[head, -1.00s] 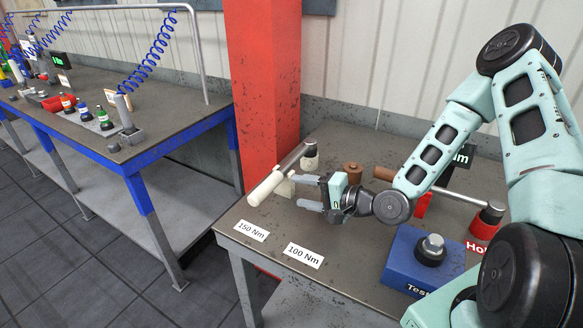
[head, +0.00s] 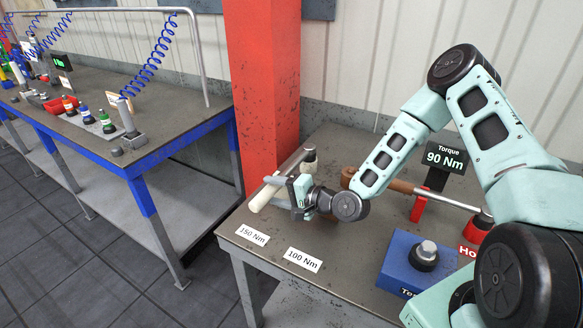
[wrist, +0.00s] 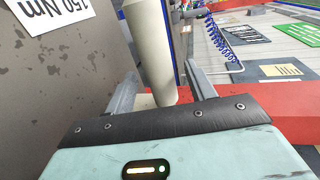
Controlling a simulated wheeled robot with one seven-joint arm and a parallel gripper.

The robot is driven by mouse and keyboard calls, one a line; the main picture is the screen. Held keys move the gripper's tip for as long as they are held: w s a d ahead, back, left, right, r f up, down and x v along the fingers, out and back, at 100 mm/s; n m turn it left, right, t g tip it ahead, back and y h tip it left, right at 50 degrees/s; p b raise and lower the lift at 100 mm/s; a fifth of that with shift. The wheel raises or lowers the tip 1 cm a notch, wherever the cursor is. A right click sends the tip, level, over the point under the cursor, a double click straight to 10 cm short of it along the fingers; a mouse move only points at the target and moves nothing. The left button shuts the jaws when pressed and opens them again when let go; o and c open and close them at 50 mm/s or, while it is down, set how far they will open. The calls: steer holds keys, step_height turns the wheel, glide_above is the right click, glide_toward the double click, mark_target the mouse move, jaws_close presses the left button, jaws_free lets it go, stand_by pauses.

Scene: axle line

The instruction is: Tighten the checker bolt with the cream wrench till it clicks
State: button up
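The cream wrench (head: 258,201) rests on a cream stand at the left of the near table, its metal head (head: 309,156) pointing to the back. My gripper (head: 270,191) is at its cream handle, fingers spread. In the wrist view, the handle (wrist: 151,45) runs between the two fingers (wrist: 160,85), with a gap on each side. I cannot tell how deep the handle sits between them. The checker bolt (head: 428,249) stands upright on the blue test block (head: 401,256) at the table's front right.
A brown-handled wrench (head: 447,198) lies on a red rest behind the block. A torque display (head: 444,158) reads 90 Nm. Labels reading 150 Nm (head: 252,235) and 100 Nm (head: 302,260) lie in front. A red pillar (head: 265,90) rises close behind the cream wrench.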

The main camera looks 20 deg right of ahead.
jaws_close()
steer(key=shift+r, duration=0.1)
steer(key=shift+r, duration=0.1)
